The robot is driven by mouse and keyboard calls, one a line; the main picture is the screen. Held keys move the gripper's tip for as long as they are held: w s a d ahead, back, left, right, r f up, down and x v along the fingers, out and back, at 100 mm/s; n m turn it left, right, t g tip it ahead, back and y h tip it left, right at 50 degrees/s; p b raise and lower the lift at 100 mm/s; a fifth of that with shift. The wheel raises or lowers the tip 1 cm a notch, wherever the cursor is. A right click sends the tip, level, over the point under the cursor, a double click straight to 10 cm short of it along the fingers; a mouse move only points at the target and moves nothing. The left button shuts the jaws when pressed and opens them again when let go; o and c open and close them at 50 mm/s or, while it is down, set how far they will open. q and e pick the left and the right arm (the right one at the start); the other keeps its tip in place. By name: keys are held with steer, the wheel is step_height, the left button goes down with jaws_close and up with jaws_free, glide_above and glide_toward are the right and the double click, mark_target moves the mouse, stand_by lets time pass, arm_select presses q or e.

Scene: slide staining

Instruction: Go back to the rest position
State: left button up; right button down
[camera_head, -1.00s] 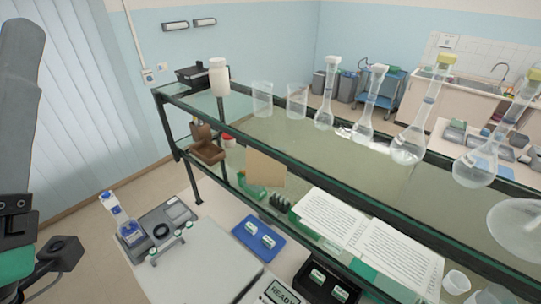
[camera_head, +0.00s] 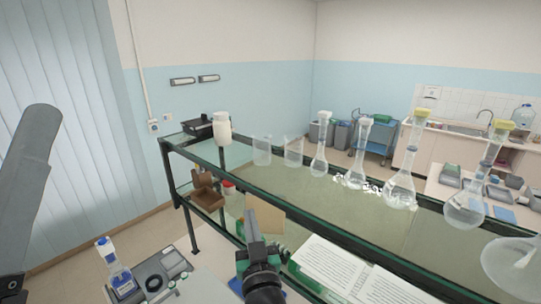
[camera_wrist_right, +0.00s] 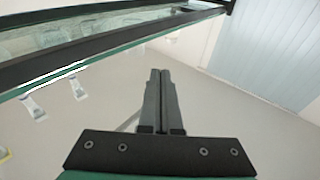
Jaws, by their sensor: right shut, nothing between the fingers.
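My right gripper (camera_head: 249,216) rises from the bottom middle of the head view, in front of the shelf's green-black front rail. In the right wrist view its two long dark fingers (camera_wrist_right: 158,72) lie side by side, shut with nothing between them. A grey link of my left arm stands at the left edge of the head view; the left gripper is out of the picture.
A glass shelf rack (camera_head: 400,235) holds a white bottle (camera_head: 222,129), beakers and several flasks. Open papers (camera_head: 331,268) lie below it. A blue-capped bottle (camera_head: 114,266) stands at lower left. Free floor shows beyond.

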steer(key=s+d+r+m+t+h, duration=0.2)
steer(key=s+d+r, duration=0.1)
steer(key=d+r, duration=0.5)
steer(key=s+d+r+m+t+h, duration=0.2)
steer(key=s+d+r, duration=0.2)
steer(key=d+r, duration=0.45)
steer(key=s+d+r+n+t+y, duration=0.1)
steer(key=s+d+r+t, duration=0.1)
steer(key=s+r, duration=0.4)
steer(key=s+d+r+n+t, duration=0.1)
steer(key=s+d+r, duration=0.3)
steer(key=s, duration=0.9)
step_height(320, 180, up, 3)
steer(key=shift+f+n+t+y, duration=0.2)
steer(key=shift+n+t+y, duration=0.1)
steer(key=shift+t+y, duration=0.1)
steer(key=shift+h, duration=0.3)
